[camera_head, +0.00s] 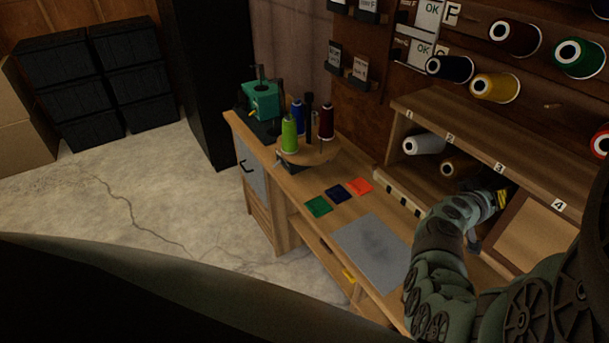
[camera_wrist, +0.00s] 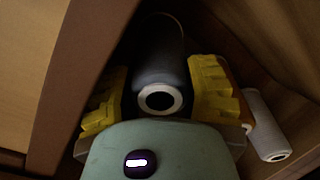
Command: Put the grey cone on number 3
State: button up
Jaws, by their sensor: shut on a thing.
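The grey cone (camera_wrist: 160,60) lies between the yellow finger pads of my gripper (camera_wrist: 160,98) in the wrist view, with its pale ringed end toward the camera. My gripper is shut on it. In the head view my gripper (camera_head: 501,198) is inside the low shelf, below and close to the number 3 label (camera_head: 499,168). The cone is hidden there by my arm and the shadow. I cannot tell whether the cone rests on the shelf floor or is held above it.
A pale cone (camera_head: 424,144) lies under label 1 and an orange-brown cone (camera_head: 455,168) under label 2. A brown-edged panel (camera_head: 537,235) stands right of my gripper, under label 4 (camera_head: 559,205). The shelf top (camera_head: 470,135) is close above. A round thread stand (camera_head: 307,153) is farther left.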

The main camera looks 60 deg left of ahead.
jog(key=shift+a, duration=0.15)
jog(key=o, duration=1.3)
jog(key=shift+c, duration=0.2)
jog(key=v, duration=1.2)
